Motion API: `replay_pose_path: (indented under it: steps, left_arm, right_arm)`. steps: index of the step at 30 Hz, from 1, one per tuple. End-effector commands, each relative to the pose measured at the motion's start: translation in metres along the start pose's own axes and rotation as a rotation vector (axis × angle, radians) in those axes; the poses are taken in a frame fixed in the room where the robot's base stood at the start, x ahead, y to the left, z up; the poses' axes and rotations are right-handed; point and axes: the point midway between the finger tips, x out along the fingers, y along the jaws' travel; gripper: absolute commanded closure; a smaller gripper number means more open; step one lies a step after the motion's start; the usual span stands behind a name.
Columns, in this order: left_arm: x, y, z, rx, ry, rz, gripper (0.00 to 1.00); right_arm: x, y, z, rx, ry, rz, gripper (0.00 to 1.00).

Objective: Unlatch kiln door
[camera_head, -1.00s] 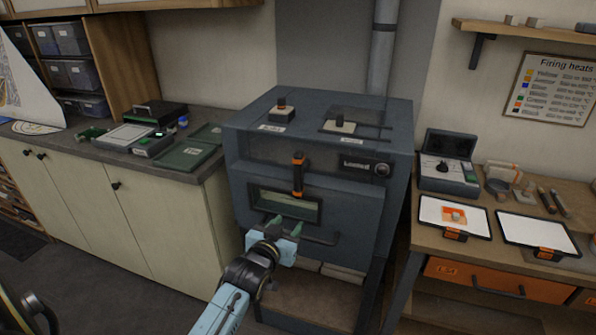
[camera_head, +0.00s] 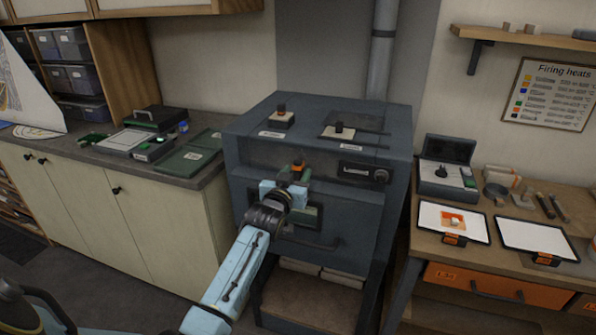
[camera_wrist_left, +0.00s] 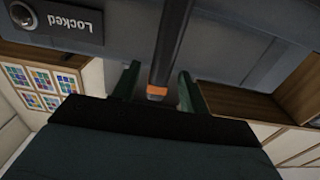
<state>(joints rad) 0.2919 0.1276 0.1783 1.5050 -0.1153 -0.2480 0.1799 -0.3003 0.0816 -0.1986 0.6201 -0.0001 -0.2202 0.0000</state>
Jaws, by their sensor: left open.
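The blue-grey kiln (camera_head: 345,215) stands in the middle of the head view. Its latch handle is a dark bar with orange ends, now mostly covered by my left gripper; an orange part (camera_head: 298,168) shows. My left gripper (camera_head: 296,174) is open at the handle on the kiln front. In the left wrist view the handle (camera_wrist_left: 170,45) runs between the two green fingers (camera_wrist_left: 157,88), with a gap on each side. A plate reading "Locked" (camera_wrist_left: 68,20) is on the kiln; it also shows in the head view (camera_head: 356,169). My right gripper is not in view.
A bench (camera_head: 420,231) with a dark case (camera_head: 447,165) and trays stands on the right. A cabinet (camera_head: 150,230) with a counter stands on the left. A horizontal bar (camera_head: 312,241) crosses the kiln front below the window.

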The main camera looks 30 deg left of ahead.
Motion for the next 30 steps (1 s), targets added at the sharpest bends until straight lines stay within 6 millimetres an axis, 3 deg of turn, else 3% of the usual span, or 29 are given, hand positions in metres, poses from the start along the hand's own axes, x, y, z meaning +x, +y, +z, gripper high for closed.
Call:
replay_pose_path:
  steps: [6,17,27,30]
  left_arm:
    - [0.017,0.0,0.0,0.0,0.0,0.0,0.56]
    - [0.02,0.0,0.0,0.0,0.0,0.001,0.56]
    - [0.02,0.0,0.0,-0.001,0.0,0.0,1.0]
    - [0.02,0.0,0.0,-0.001,0.0,0.0,1.0]
  right_arm:
    - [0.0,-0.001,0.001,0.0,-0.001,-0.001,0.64]
    - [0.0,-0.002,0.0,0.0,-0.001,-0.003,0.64]
    - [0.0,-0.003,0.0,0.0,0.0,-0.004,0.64]
    - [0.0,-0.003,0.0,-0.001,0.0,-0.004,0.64]
